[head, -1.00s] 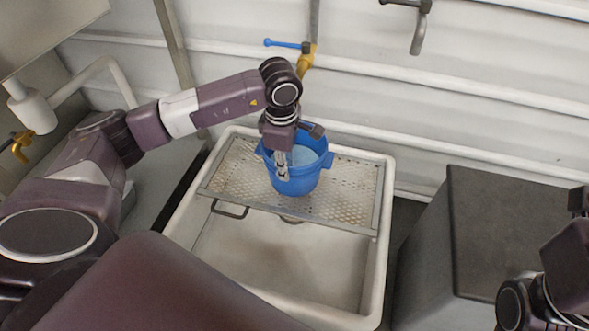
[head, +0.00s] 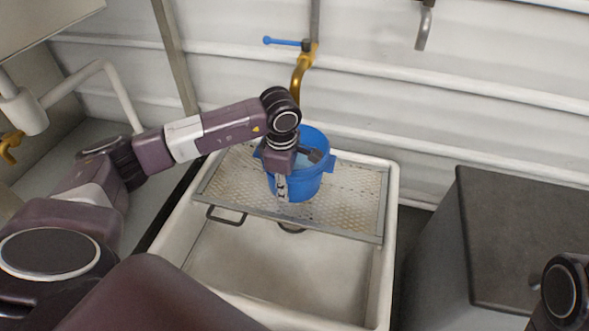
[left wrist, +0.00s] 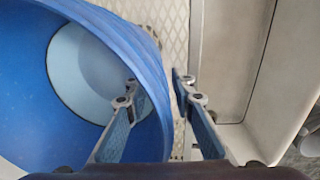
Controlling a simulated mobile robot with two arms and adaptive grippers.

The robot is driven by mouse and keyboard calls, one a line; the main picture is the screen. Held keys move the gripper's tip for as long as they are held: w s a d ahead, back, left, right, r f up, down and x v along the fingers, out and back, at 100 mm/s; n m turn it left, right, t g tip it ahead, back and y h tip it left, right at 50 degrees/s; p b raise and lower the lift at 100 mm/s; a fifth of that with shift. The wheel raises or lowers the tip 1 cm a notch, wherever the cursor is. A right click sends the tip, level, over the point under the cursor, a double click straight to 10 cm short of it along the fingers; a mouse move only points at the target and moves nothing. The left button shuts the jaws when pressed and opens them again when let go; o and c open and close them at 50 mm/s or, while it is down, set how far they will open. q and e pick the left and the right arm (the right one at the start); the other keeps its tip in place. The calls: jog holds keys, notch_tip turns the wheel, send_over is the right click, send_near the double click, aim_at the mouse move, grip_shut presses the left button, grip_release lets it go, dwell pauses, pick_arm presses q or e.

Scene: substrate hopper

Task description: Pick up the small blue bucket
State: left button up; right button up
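The small blue bucket (head: 312,188) stands upright on a perforated metal rack (head: 355,200) over a white sink. Its light blue inside shows in the left wrist view, with the blue wall (left wrist: 150,60) curving down the middle. My left gripper (head: 282,194) is at the bucket's front-left side, pointing down. In the left wrist view my left gripper (left wrist: 157,90) is open across the bucket wall: one finger is inside, the other outside. A gap shows between the outer finger and the wall. My right gripper is out of view; only part of that arm shows at the lower right.
The white sink (head: 393,225) has an open basin in front of the rack. A brass tap (head: 300,70) with a blue lever is behind the bucket. A dark-topped grey cabinet (head: 520,230) stands at the right. A white ribbed wall closes the back.

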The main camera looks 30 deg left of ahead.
pick_arm(q)
jog(key=shift+c, duration=0.4)
grip_shut()
jog(key=shift+w+r, duration=0.1)
jog(key=shift+r, duration=0.05)
